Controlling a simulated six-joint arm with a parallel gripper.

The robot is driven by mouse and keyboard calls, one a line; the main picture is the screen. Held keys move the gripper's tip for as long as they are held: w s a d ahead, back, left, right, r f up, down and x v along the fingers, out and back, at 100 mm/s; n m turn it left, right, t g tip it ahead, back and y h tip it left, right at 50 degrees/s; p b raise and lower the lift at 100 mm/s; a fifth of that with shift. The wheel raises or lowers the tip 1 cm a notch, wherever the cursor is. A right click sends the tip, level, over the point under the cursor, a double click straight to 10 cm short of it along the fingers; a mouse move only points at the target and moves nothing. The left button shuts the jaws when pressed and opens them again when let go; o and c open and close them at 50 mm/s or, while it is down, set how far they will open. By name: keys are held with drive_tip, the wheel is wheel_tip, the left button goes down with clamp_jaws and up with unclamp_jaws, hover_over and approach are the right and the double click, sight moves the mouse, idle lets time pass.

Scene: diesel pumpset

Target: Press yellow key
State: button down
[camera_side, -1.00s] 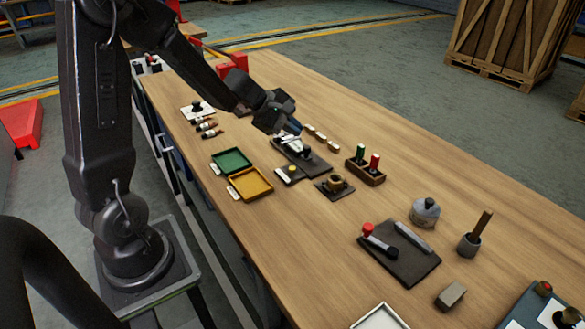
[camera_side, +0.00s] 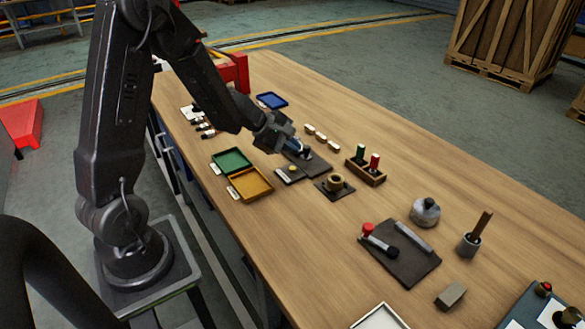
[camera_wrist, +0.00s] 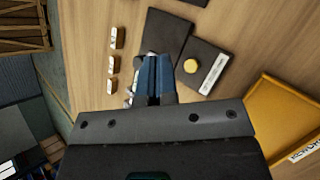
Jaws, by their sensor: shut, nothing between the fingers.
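The yellow key (camera_wrist: 190,66) is a small round button on a dark plate (camera_wrist: 206,54) with a white label, in the wrist view. In the side view the yellow key (camera_side: 293,169) shows as a small yellow dot on its plate, in front of the green and orange trays' right side. My gripper (camera_wrist: 152,60) is shut, its fingertips to the left of the key in the wrist view and apart from it. In the side view my gripper (camera_side: 301,152) is low over a larger dark plate (camera_side: 314,163) behind the key.
An orange tray (camera_side: 251,194) and a green tray (camera_side: 231,154) lie left of the key. A dark plate with a brass ring (camera_side: 334,183) lies to its right. A rack with green and red handles (camera_side: 366,174) stands farther right.

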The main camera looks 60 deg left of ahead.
sight(292, 169)
drive_tip(key=shift+f, duration=1.75)
drive_tip(key=shift+f, duration=0.1)
idle(0.6)
drive_tip(key=shift+f, duration=0.3)
drive_tip(key=shift+f, duration=0.45)
idle(0.6)
drive_tip(key=shift+r, duration=0.85)
drive_tip(key=shift+r, duration=2.55)
